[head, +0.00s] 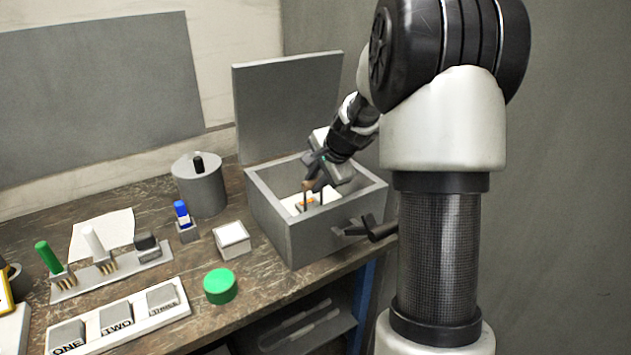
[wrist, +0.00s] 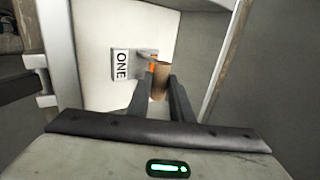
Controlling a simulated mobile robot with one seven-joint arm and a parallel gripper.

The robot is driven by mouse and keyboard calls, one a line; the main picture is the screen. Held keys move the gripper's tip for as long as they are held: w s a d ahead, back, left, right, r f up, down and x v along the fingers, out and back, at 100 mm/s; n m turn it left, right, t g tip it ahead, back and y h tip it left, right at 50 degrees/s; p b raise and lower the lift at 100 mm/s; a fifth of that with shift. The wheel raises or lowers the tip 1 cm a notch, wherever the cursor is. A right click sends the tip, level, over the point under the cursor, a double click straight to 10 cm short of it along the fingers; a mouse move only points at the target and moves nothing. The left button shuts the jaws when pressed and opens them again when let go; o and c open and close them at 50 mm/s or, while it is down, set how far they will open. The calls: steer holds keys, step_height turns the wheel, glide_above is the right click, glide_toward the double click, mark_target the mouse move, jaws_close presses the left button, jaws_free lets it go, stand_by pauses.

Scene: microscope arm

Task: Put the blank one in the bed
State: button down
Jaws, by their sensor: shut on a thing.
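My gripper (head: 313,190) reaches down into the open grey box (head: 290,225). In the wrist view my gripper (wrist: 158,88) is shut on a brown cylinder (wrist: 160,76), between its two dark fingers. Behind the cylinder lies a white surface (wrist: 98,35) inside the box, which may be the bed; its white patch also shows in the head view (head: 329,195). A small orange patch (wrist: 152,67) shows beside the cylinder. I cannot tell whether the cylinder is blank or touches the surface.
The box has a raised lid (head: 288,105) and a dark handle (head: 372,231) in front. A rack (head: 112,270) and a tray of lettered blocks (head: 118,322) fill the left.

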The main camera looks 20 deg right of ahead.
steer(key=shift+w, duration=0.1)
steer(key=c, duration=1.6)
jaws_free()
steer(key=shift+o, duration=0.2)
steer(key=v, duration=1.2)
steer(key=shift+p, duration=0.45)
